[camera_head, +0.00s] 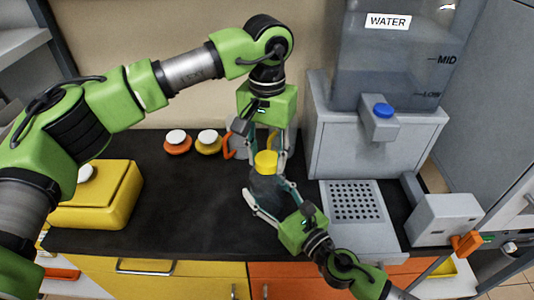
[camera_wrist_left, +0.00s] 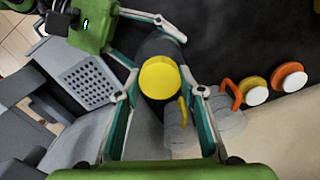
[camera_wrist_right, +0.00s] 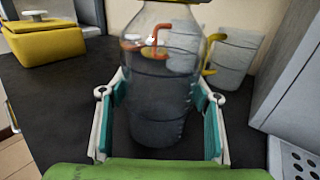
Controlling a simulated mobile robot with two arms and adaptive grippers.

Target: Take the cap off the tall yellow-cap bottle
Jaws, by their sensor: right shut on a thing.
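The clear tall bottle (camera_head: 266,186) stands upright on the dark worktop with its yellow cap (camera_head: 266,161) on top. In the right wrist view its body (camera_wrist_right: 160,95) fills the space between my right fingers. My right gripper (camera_wrist_right: 160,100) is shut on the bottle's body from the front. My left gripper (camera_head: 267,155) points down from above, with one finger on each side of the cap. In the left wrist view the cap (camera_wrist_left: 160,77) lies between the left fingers, which are spread with a gap beside it.
Two clear jugs, one with an orange handle (camera_head: 229,147), stand close behind the bottle. A yellow box (camera_head: 115,200) is at left. The water dispenser (camera_head: 350,140) and its perforated tray (camera_head: 390,235) are at right.

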